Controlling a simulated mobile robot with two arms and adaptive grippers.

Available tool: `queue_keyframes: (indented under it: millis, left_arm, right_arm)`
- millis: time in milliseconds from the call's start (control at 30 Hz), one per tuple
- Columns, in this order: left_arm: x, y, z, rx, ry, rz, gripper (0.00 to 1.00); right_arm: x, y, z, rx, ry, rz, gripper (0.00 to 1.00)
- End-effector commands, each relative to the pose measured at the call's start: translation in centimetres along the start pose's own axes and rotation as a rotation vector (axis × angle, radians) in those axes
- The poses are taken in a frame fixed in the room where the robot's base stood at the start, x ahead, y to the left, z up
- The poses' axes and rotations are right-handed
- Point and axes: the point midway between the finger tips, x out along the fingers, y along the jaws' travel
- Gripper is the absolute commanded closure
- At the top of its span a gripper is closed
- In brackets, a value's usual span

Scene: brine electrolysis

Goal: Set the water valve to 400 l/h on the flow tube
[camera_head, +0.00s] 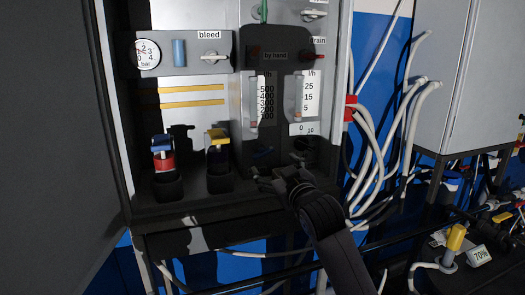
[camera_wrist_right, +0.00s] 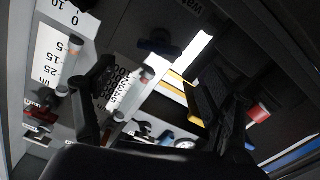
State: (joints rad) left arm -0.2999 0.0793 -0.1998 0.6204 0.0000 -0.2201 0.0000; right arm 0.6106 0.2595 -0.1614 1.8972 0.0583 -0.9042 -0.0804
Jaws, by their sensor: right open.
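The blue water valve (camera_head: 263,152) sits on the dark panel below the left flow tube, and it also shows in the right wrist view (camera_wrist_right: 158,44). The left flow tube (camera_head: 254,100) stands beside a white scale (camera_head: 267,98) with marks such as 500 and 400. A reddish float seems to sit low in this tube; its exact reading is too small to tell. My right gripper (camera_head: 278,172) is open, just below and in front of the valve. In the right wrist view its two fingers (camera_wrist_right: 155,75) are spread, with the valve beyond the gap between them. My left gripper is not in view.
A second flow tube (camera_head: 299,95) with its own scale stands to the right. Blue-capped (camera_head: 162,155) and yellow-capped (camera_head: 217,155) devices stand on the cabinet shelf at left. White hoses (camera_head: 372,160) run down the right side. A dark door (camera_head: 50,130) bounds the left.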

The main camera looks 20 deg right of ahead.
Motion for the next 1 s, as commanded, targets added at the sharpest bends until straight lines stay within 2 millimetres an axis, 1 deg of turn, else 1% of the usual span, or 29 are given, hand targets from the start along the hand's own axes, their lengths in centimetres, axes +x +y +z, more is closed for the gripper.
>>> queue_keyframes:
  millis: [33,200,500,700,1000]
  left_arm:
    - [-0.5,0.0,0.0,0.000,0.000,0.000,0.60]
    - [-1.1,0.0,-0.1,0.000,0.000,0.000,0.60]
    - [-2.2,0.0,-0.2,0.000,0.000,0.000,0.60]
    - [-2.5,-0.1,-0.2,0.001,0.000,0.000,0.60]
    - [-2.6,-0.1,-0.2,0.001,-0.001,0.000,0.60]
  right_arm:
    - [1.0,0.1,-0.2,0.001,-0.002,0.000,0.23]
    - [4.1,0.0,-0.2,0.001,-0.001,-0.001,0.23]
    - [8.7,0.0,-0.2,0.000,0.000,0.000,0.23]
    - [10.4,0.0,-0.1,0.000,-0.001,0.000,0.23]
    - [10.9,-0.1,0.1,0.000,0.000,0.000,0.23]
